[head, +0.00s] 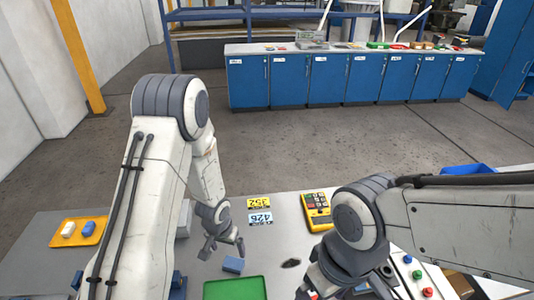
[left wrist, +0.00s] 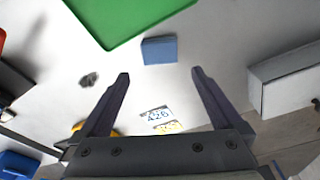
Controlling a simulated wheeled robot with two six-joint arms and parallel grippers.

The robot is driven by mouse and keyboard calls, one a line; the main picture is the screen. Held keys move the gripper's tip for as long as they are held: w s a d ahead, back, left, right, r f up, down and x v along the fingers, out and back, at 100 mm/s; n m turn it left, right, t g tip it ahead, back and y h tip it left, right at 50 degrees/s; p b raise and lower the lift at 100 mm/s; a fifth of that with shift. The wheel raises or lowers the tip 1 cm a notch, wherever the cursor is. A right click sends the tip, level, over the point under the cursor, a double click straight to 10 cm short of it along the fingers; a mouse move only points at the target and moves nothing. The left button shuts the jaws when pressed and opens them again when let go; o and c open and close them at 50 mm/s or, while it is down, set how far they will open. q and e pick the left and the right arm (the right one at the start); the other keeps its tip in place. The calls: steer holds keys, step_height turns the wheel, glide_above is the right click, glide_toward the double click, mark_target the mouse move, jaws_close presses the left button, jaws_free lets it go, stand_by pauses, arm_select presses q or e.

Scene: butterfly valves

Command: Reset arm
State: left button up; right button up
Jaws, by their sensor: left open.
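My left gripper (head: 222,252) hangs over the grey table, jaws apart. In the left wrist view its two dark fingers (left wrist: 160,76) are spread with nothing between them. A small blue block (head: 233,264) lies on the table close to the left gripper; in the left wrist view the block (left wrist: 159,50) sits beyond the fingertips, apart from them. My right arm comes in from the right, bent down over the table. Its gripper (head: 325,288) is partly cut off by the bottom edge, and its fingers do not show clearly.
A green tray (head: 236,289) lies near the blue block. A yellow device (head: 317,211) with buttons and number cards (head: 260,218) lie farther back. An orange tray (head: 78,231) with small blocks is at left. Blue cabinets (head: 347,81) stand behind, across open floor.

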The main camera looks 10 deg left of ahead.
mark_target(233, 263)
arm_select(q)
steer(key=f+b, duration=0.1)
steer(key=f, duration=0.1)
steer(key=f+b, duration=0.1)
steer(key=f, duration=0.1)
steer(key=w+f+b, duration=0.1)
steer(key=f, duration=0.2)
steer(key=shift+d+f, duration=0.1)
steer(key=shift+w+f, duration=0.2)
steer(key=shift+f, duration=0.55)
steer(key=shift+w+f, duration=0.2)
steer(key=shift+f, duration=0.5)
steer(key=shift+r, duration=0.6)
steer(key=shift+s, duration=0.1)
